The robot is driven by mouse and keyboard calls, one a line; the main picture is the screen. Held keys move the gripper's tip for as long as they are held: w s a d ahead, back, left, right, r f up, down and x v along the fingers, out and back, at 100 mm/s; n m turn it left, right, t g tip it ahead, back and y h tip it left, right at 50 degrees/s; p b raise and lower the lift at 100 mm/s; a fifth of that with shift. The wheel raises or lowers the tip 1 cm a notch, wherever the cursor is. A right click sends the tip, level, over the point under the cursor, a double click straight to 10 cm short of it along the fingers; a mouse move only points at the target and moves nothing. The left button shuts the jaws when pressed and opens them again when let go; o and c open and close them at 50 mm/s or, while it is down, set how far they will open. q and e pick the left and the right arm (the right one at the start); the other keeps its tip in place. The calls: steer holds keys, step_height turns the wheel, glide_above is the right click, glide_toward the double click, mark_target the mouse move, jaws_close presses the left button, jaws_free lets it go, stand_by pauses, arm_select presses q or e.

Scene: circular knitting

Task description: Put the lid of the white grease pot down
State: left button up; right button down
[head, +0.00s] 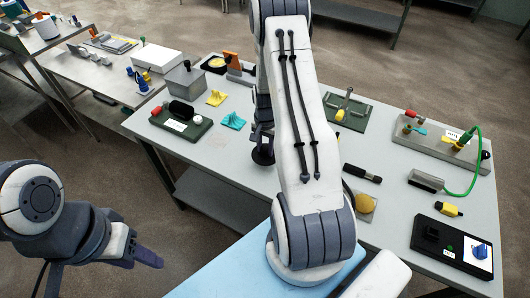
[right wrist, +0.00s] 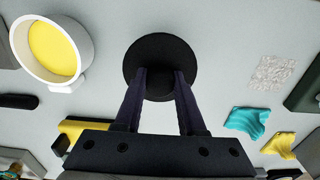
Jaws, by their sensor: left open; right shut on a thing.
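The black round lid (right wrist: 136,62) is in the right wrist view, seen from above. My right gripper (right wrist: 161,76) is shut on the knob at its middle. I cannot tell whether the lid touches the table. The white grease pot (right wrist: 84,30) stands open at the upper left of that view, with yellow grease inside, apart from the lid. In the head view the pot is hidden, probably behind my right arm. There my right gripper shows only partly, as dark parts left of the arm. My left gripper (head: 147,258) is open and empty, off the table at lower left.
The grey table (head: 215,160) carries a teal cloth (head: 233,121), a yellow cloth (head: 216,97), a dark green tray (head: 181,127) and a grey box (head: 186,82). A black-handled tool (head: 362,173) lies to the right of my arm. Bare table surrounds the lid in the wrist view.

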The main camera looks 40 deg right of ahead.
mark_target(265, 155)
step_height(265, 155, down, 4)
steer(key=shift+r+p, duration=0.2)
steer(key=shift+p, duration=0.65)
steer(key=shift+f, duration=0.2)
steer(key=shift+w, duration=0.1)
steer(key=shift+f, duration=0.1)
steer(key=shift+f, duration=0.15)
steer(key=c, duration=0.5)
jaws_free()
